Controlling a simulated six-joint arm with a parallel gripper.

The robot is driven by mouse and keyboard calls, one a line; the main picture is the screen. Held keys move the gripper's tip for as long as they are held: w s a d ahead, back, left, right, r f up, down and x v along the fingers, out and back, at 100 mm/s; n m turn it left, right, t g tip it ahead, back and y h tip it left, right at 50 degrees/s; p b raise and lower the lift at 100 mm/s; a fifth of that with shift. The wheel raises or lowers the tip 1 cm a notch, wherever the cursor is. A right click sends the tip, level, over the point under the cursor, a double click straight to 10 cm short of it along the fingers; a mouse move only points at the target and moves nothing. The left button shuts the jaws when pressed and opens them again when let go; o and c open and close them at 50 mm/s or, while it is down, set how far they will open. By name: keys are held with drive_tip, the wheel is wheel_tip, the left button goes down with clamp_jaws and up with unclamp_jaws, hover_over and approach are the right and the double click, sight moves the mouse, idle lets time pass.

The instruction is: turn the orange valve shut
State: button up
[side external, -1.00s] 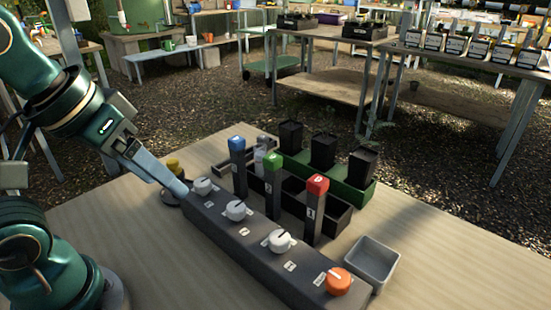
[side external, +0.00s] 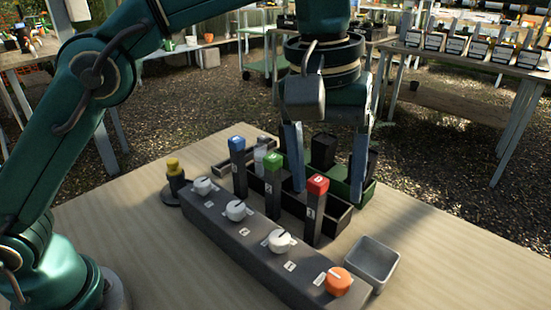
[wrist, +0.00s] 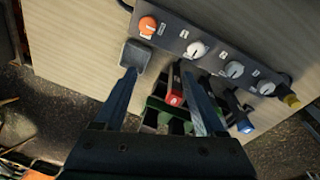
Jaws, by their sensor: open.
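The orange valve (side external: 339,281) is a round knob at the near right end of a dark grey valve block (side external: 250,253). It also shows at the upper left of the wrist view (wrist: 147,26). Several white knobs, one of them here (side external: 280,241), sit along the same block. My gripper (side external: 328,190) is open and empty, pointing down beyond the block, over the area of the tubes and racks. It is apart from the orange valve. In the wrist view its two fingers (wrist: 163,80) are spread wide, with the red-topped tube (wrist: 174,97) seen between them.
Blue (side external: 237,143), green (side external: 273,161) and red-topped (side external: 318,184) tubes stand upright behind the block. A green rack (side external: 366,196) with black pots lies behind them. A grey tray (side external: 373,264) stands right of the orange valve. The table's near left is clear.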

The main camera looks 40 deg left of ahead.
drive_tip(key=m+g, duration=0.1)
drive_tip(key=m, duration=0.1)
hover_over(339, 277)
drive_tip(key=shift+y, duration=0.3)
wheel_tip(339, 277, down, 7)
drive_tip(key=shift+f, duration=2.45)
clamp_jaws()
